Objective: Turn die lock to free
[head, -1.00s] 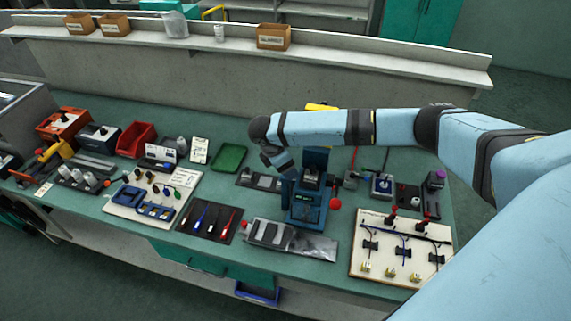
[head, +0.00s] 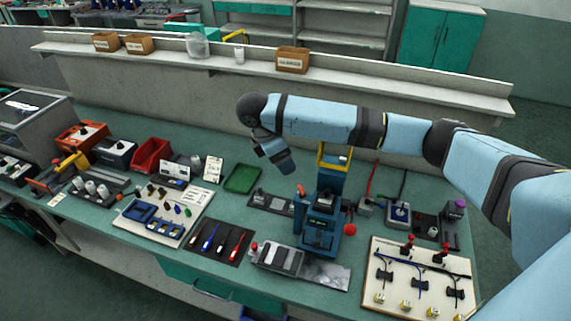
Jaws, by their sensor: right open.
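The blue press (head: 321,215) stands on the bench, with a yellow frame (head: 335,160) at its upper back. A red ball knob (head: 349,229) is at its right side and a small orange-red upright part (head: 300,192) at its upper left. I cannot tell which part is the die lock or how it is set. My right gripper (head: 287,164) hangs above and left of the press, apart from it, open and empty; its fingertips are too small to make out. My right forearm covers the top of the yellow frame. My left gripper is not in view.
A grey die block (head: 277,257) on a plate lies in front of the press. A wiring board (head: 418,280) is to the right, a tool mat (head: 220,241) to the left. A green tray (head: 242,179) sits behind left. A ledge with boxes (head: 292,60) runs behind.

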